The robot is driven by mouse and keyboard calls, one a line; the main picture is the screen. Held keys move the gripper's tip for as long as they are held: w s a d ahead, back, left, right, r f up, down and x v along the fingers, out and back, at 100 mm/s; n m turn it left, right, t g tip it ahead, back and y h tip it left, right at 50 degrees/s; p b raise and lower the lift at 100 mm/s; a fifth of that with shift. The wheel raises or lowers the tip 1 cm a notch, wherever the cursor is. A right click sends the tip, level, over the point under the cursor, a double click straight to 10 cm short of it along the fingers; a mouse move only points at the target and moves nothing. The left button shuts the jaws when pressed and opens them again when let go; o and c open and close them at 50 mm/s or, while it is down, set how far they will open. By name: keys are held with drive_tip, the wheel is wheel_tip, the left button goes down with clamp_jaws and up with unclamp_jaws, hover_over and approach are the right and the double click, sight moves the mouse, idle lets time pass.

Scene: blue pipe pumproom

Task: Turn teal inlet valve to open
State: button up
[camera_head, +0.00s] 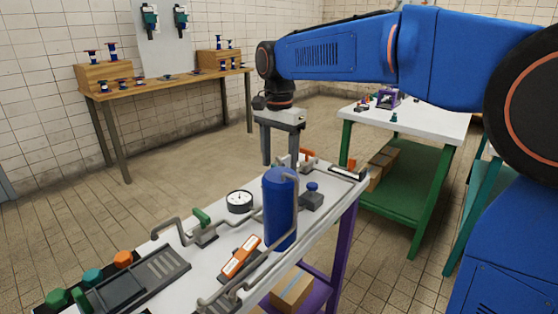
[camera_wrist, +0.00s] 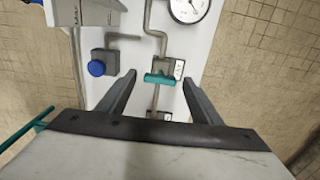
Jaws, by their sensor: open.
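The teal inlet valve shows in the wrist view as a short teal handle (camera_wrist: 160,79) on a grey pipe fitting. The handle lies crosswise to the pipe, which runs up and down the picture. My gripper (camera_wrist: 158,82) is open, with one finger to the left and one to the right of the handle in that view. I see no finger touching it, and the height gap is hard to judge. In the head view my gripper (camera_head: 280,160) points down over the far part of the white bench (camera_head: 160,240); I cannot make out the teal valve there.
A blue tank (camera_head: 279,208) stands in front of my gripper in the head view. A blue knob (camera_wrist: 97,68) is left of the fingers, and a gauge (camera_wrist: 188,8) is beyond the valve. Green (camera_head: 201,217) and orange (camera_head: 307,153) handles are also on the bench.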

drive_tip(key=c, duration=1.1)
drive_tip(key=shift+o, duration=0.2)
drive_tip(key=shift+n, duration=0.5)
drive_tip(key=n, duration=0.3)
drive_tip(key=shift+n, duration=0.4)
drive_tip(key=n, duration=0.4)
drive_tip(key=shift+n, duration=0.3)
drive_tip(key=n, duration=0.8)
drive_tip(key=shift+n, duration=0.3)
